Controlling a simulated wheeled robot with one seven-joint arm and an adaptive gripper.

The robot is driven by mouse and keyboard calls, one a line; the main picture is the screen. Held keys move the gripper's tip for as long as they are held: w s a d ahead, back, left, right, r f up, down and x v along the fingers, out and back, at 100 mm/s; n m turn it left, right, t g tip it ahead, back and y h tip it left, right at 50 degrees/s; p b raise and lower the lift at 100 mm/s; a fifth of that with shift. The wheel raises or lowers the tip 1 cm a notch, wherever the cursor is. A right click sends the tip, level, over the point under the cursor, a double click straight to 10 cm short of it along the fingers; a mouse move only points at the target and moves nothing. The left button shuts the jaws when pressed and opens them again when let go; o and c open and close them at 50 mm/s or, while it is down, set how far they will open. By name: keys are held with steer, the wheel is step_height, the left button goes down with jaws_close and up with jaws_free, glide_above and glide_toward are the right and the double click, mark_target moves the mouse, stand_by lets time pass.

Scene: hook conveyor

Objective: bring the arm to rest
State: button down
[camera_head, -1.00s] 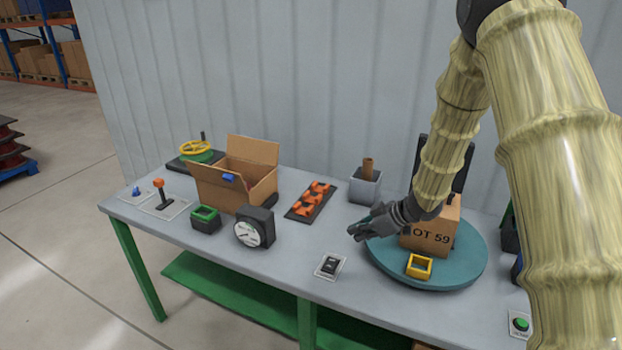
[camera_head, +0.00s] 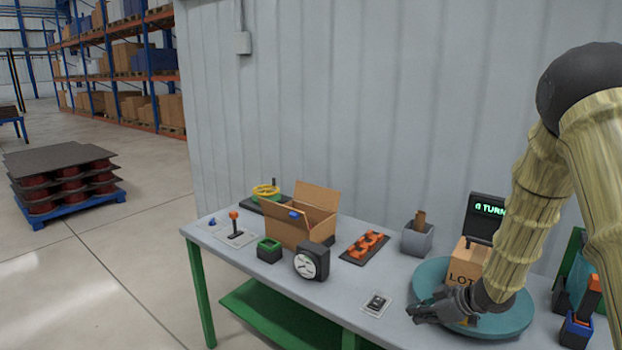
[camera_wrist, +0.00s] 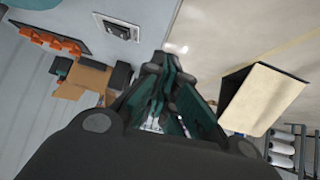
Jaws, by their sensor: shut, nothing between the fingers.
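My gripper (camera_head: 428,309) is over the front part of the table, at the left edge of the teal turntable (camera_head: 431,275) in the head view. Its fingers are together and hold nothing. In the wrist view my gripper (camera_wrist: 165,100) points away from the camera with its fingers close together. My arm bends down from the upper right and partly covers the turntable and the box marked LOT (camera_head: 462,271).
The grey table (camera_head: 335,290) carries an open cardboard box (camera_head: 290,229), a dial gauge (camera_head: 311,262), a switch plate (camera_head: 376,304), an orange-and-black rack (camera_head: 364,247) and a grey holder (camera_head: 417,240). A corrugated wall (camera_head: 330,110) stands behind.

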steer(key=s+a+f+m+g+h+b, duration=0.1)
steer(key=s+a+f+m, duration=0.2)
steer(key=s+f, duration=0.6)
steer(key=s+a+f+m+h+b, duration=0.1)
steer(key=s+a+f+m, duration=0.3)
steer(key=f, duration=0.9)
steer(key=s+f+m+g+h, duration=0.1)
steer(key=s+f, duration=0.2)
steer(key=s, duration=0.7)
steer(key=s+f+m+g+h+b, duration=0.1)
steer(key=s+f, duration=0.3)
steer(key=s, duration=0.6)
steer(key=s+f+m+g+h, duration=0.1)
steer(key=s+f+g+h, duration=0.1)
steer(key=s, duration=0.8)
steer(key=shift+s+d+f+m+g+h+b, duration=0.3)
steer(key=shift+s+d+f+m+g+h, duration=0.25)
steer(key=shift+f, duration=0.3)
